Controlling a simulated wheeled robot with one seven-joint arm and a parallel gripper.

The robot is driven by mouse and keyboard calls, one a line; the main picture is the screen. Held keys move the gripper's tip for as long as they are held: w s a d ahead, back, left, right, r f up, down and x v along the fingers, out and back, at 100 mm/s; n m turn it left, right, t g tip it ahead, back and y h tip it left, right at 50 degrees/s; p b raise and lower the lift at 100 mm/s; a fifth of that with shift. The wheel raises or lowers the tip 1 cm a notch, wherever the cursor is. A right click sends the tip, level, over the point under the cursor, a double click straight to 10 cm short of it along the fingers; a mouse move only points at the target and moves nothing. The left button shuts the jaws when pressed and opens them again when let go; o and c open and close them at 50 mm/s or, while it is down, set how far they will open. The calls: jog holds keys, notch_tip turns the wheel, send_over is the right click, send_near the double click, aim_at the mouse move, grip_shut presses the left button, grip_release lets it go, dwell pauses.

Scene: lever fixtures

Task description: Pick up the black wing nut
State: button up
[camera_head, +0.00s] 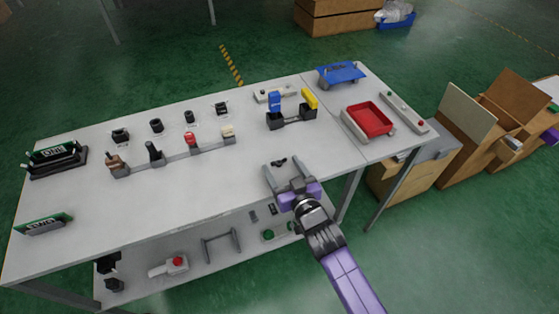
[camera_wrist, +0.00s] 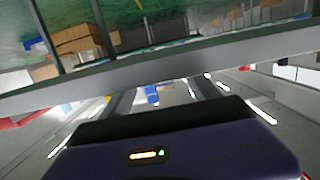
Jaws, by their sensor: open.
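A small black piece (camera_head: 279,161), which looks like the black wing nut, lies on the white table near its front edge in the head view. My gripper (camera_head: 284,168) reaches in from the front right, low over the table. Its two grey fingers are spread apart, and the black piece shows between or just beyond their tips. I cannot tell if the fingers touch it or how high they are above the table. In the wrist view I cannot make out the wing nut; the gripper's dark body fills the lower part.
The table (camera_head: 217,180) is clear left of my gripper. Behind stand a lever row (camera_head: 190,141), a block with blue and yellow levers (camera_head: 291,119) and a red tray (camera_head: 368,120) at right. A lower shelf (camera_head: 200,262) holds several parts. Cardboard boxes (camera_head: 405,180) stand at right.

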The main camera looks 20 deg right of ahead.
jog(key=shift+w+f, duration=0.15)
jog(key=shift+w, duration=0.65)
jog(key=c, duration=1.4)
